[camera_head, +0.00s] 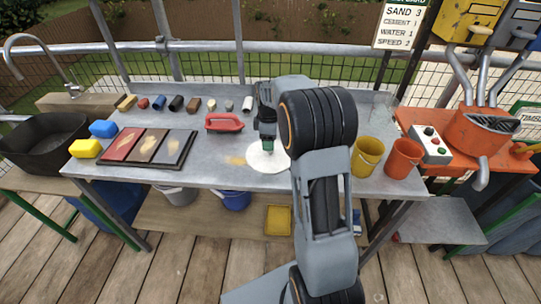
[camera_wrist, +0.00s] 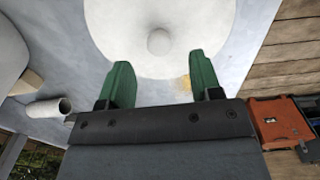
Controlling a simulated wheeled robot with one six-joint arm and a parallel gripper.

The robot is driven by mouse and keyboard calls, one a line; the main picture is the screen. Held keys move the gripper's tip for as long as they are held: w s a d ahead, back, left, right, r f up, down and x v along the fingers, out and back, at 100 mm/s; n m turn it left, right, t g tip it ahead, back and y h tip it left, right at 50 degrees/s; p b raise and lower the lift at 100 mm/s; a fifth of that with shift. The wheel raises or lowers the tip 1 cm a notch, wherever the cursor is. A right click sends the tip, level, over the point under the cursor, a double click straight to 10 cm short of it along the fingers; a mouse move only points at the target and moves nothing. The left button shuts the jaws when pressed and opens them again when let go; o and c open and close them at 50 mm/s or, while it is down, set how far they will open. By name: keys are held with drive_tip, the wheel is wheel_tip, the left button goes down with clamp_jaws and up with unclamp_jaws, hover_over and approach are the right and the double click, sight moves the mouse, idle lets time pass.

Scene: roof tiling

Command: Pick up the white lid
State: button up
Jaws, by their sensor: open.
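The white lid (camera_head: 262,158) lies on the grey metal table, partly hidden behind my arm in the head view. In the wrist view the round white lid (camera_wrist: 160,18) fills the upper middle, with a small round knob (camera_wrist: 159,41) at its centre. My gripper (camera_wrist: 162,75) is open, with its two green fingertips apart and nothing between them. The fingers point toward the lid, and the knob shows just beyond the gap between them. In the head view my gripper (camera_head: 267,146) is over the lid. I cannot tell the exact height above it.
A red-handled float (camera_head: 224,123) lies left of the lid. A dark tray with coloured panels (camera_head: 148,147) is farther left. A yellow bucket (camera_head: 367,157) and an orange bucket (camera_head: 403,158) stand at the right. Several small items line the table's back.

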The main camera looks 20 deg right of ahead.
drive_tip(key=f, duration=0.4)
drive_tip(key=shift+s+d+f, duration=0.15)
drive_tip(key=shift+d+f, duration=0.05)
drive_tip(key=shift+f, duration=0.2)
drive_tip(key=c, duration=1)
drive_tip(key=shift+r, duration=0.1)
